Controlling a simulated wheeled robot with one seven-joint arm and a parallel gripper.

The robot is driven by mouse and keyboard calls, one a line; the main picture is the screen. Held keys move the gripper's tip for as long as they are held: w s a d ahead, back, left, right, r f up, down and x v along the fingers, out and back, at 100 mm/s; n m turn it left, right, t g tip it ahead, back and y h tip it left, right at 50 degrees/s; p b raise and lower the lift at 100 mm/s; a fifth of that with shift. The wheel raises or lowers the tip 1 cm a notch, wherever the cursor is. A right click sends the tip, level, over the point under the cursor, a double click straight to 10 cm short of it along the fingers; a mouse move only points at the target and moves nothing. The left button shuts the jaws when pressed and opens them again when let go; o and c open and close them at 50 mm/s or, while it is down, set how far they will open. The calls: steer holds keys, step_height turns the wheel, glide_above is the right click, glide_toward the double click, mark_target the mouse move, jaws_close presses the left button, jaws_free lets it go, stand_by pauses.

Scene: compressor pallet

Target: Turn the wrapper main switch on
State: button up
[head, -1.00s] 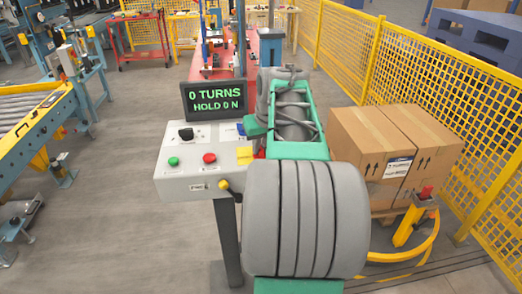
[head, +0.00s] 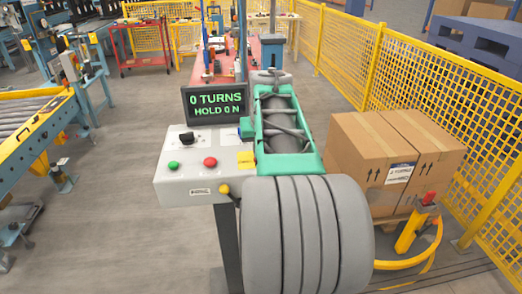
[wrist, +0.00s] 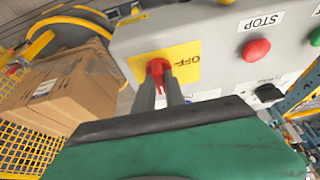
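The red main switch handle (wrist: 158,71) sits on a yellow plate marked OFF (wrist: 184,62) on the grey control box (wrist: 208,30) in the wrist view. My gripper (wrist: 160,88) is at the handle. Its two grey fingers stand apart, one on either side of the handle's lower end. I cannot tell whether they touch it. In the head view the yellow plate (head: 246,159) shows at the box's right end, while the handle and my fingertips are hidden or too small to make out there. The display (head: 215,103) reads 0 TURNS, HOLD 0 N.
The box carries a red STOP button (wrist: 256,49), a green button (head: 173,165) and a black knob (head: 186,138). Cartons (head: 376,150) stand on a pallet at right, beside a yellow mesh fence (head: 420,90). A roller conveyor (head: 30,115) is at left, with clear floor between.

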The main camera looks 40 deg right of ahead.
steer(key=o, duration=0.4)
steer(key=shift+r, duration=0.1)
steer(key=v, duration=0.7)
steer(key=shift+r, duration=0.35)
steer(key=shift+a, duration=0.1)
